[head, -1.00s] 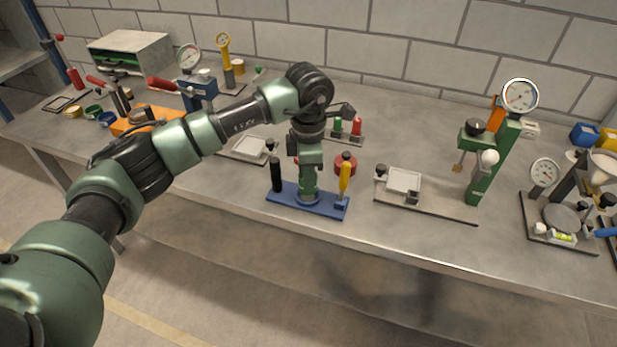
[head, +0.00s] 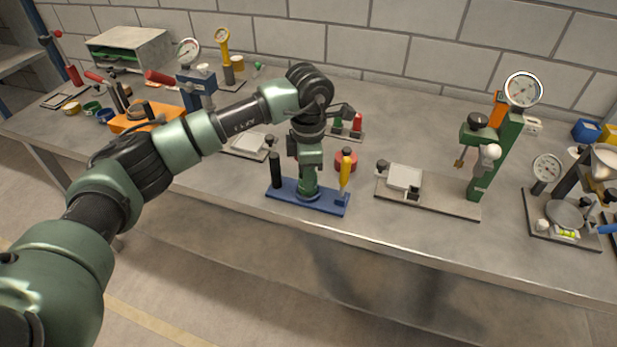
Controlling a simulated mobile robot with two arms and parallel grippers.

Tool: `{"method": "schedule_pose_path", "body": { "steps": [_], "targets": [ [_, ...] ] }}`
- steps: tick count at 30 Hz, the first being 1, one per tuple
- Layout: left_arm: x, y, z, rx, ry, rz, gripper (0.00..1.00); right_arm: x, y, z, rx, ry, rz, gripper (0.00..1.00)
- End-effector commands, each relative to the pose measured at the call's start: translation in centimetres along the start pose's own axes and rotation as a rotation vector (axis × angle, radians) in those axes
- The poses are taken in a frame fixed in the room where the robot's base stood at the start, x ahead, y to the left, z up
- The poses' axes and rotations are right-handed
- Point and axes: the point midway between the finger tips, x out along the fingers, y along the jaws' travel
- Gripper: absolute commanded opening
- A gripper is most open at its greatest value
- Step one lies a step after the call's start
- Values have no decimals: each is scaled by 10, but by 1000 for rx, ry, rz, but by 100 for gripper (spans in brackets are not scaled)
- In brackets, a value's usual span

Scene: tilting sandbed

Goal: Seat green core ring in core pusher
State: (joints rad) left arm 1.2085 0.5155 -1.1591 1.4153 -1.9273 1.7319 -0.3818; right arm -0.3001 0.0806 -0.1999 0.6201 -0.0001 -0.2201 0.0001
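My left arm reaches in from the left and bends down at the wrist, so my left gripper (head: 309,188) points at a blue base plate (head: 281,193). I take this plate to be part of the core pusher. It carries a black post (head: 275,170) at its left and a yellow-handled part (head: 345,172) at its right. The fingertips are low over its middle, but the fingers and anything between them are hidden or too small to tell. A small green ring (head: 92,107) lies at the far left of the bench. My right gripper is out of view.
A red round part (head: 346,162) sits behind the plate. A green gauge stand (head: 490,165) stands at right. The front bench edge is clear.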

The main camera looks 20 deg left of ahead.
Motion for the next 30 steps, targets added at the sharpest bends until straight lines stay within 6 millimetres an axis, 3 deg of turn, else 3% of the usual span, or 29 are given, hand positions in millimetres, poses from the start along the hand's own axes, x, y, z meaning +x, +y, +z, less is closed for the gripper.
{"method": "schedule_pose_path", "body": {
  "steps": [30],
  "targets": [
    [16,0,0,0,0,0,0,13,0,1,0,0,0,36]
  ]
}}
